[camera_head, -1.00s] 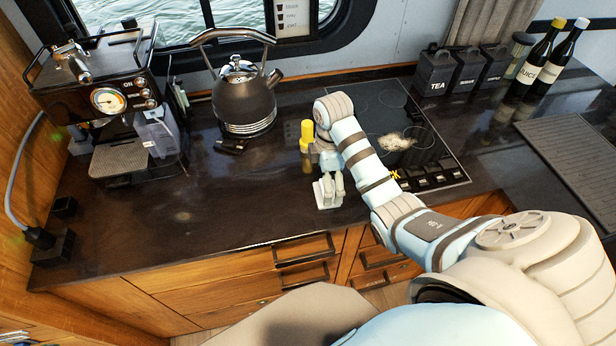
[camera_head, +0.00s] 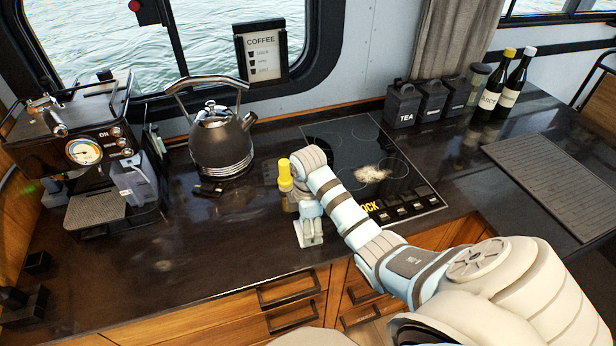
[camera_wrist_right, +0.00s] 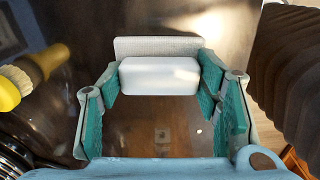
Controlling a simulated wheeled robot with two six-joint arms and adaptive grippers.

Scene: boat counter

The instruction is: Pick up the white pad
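The white pad (camera_wrist_right: 160,76) is a small rounded white block in the right wrist view, with a flat pale plate (camera_wrist_right: 158,46) behind it. In the head view a pale flat piece (camera_head: 301,234) shows at the counter below my right gripper (camera_head: 312,232); the gripper largely hides the pad there. In the right wrist view the teal-lined fingers of my right gripper (camera_wrist_right: 160,88) are spread, with the pad between their tips. The gaps at the pad's ends are very small, and contact is unclear. My left gripper is not in view.
A kettle (camera_head: 221,143) and a coffee machine (camera_head: 88,150) stand further left. The hob (camera_head: 350,150) lies behind right.

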